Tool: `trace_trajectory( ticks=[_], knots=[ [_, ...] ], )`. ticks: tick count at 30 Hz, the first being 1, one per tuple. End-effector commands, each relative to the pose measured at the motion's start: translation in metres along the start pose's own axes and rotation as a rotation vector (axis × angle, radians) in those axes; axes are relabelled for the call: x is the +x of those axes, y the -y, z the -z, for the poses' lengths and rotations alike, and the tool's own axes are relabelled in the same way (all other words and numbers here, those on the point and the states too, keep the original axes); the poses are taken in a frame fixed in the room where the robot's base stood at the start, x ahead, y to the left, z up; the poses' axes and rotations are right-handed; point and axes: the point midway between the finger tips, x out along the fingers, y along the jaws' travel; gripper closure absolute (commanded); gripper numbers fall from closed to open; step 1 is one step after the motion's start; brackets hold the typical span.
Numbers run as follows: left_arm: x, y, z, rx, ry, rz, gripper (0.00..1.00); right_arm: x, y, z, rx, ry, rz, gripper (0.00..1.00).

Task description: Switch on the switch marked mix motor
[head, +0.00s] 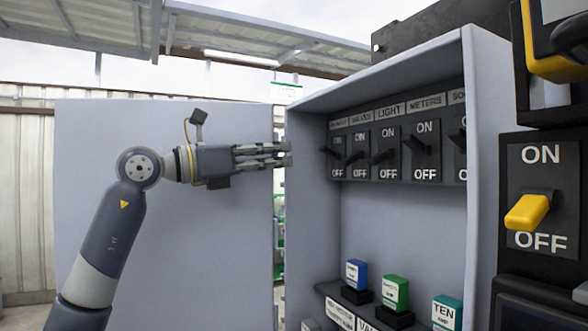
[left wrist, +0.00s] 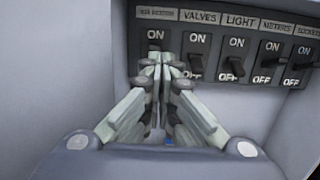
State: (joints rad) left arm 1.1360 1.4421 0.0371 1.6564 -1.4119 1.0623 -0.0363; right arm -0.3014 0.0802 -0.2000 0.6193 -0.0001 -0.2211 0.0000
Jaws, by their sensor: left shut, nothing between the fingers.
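A row of black switches sits in the grey cabinet. The leftmost switch (head: 336,152) has a small label (head: 339,125) that is hard to read in the head view; in the left wrist view its label (left wrist: 158,13) is blurred but fits "mix motor". My left gripper (head: 288,155) is shut and empty, pointing right at the cabinet's left opening edge, to the left of this switch. In the left wrist view the fingertips (left wrist: 160,60) overlap this switch below its ON mark and hide most of its lever, so its position and any contact cannot be told. My right gripper is out of view.
Switches labelled valves (left wrist: 197,52), light (head: 386,150) and meters (head: 424,148) stand close to its right. A blue block (head: 357,273) and green blocks stand on the lower shelf. The cabinet's right wall (head: 483,150) and a yellow-lever switch (head: 530,212) are farther right.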

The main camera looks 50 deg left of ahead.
Motion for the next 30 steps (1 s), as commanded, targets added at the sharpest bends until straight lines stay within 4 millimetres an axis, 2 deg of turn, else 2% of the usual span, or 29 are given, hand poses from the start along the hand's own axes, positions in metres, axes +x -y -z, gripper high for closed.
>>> trace_trajectory(
  ticks=[1,6,26,30],
  knots=[
    [-0.004,-0.001,-0.009,0.001,0.001,-0.002,1.00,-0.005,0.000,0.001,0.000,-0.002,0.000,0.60],
    [-0.012,0.000,-0.016,-0.001,-0.001,0.000,1.00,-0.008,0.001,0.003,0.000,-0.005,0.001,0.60],
    [-0.012,0.000,-0.017,-0.001,0.000,0.000,1.00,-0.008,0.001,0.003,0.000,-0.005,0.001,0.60],
    [-0.011,0.000,-0.033,-0.001,0.000,0.000,1.00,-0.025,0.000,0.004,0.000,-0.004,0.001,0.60]
  ],
)
